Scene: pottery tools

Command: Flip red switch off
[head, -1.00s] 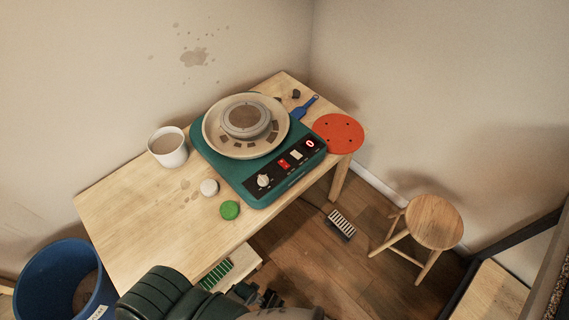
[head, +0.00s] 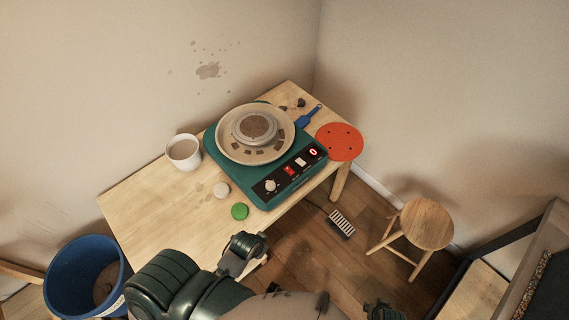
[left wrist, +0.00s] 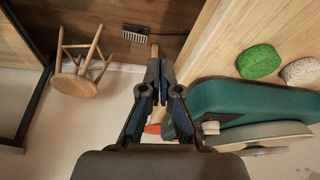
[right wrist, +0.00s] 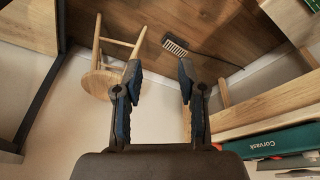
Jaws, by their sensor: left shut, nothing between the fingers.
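The red switch (head: 290,170) is on the black front panel of the green pottery wheel (head: 245,188), between a white knob (head: 270,185) and a white switch (head: 301,162). A red 0 glows on the display (head: 313,152). I cannot tell the switch's position. My left gripper (left wrist: 158,78) is shut and empty in the left wrist view, with the wheel's green body (left wrist: 245,103) to its right; the red switch is not visible there. My right gripper (right wrist: 159,75) is open and empty in the right wrist view.
A white cup (head: 183,153), a white sponge (head: 221,190), a green sponge (head: 240,211) and a red disc (head: 340,142) are on the table (head: 150,215). A blue bucket (head: 85,275) stands at left, a stool (head: 426,225) at right. A foot pedal (head: 341,223) lies on the floor.

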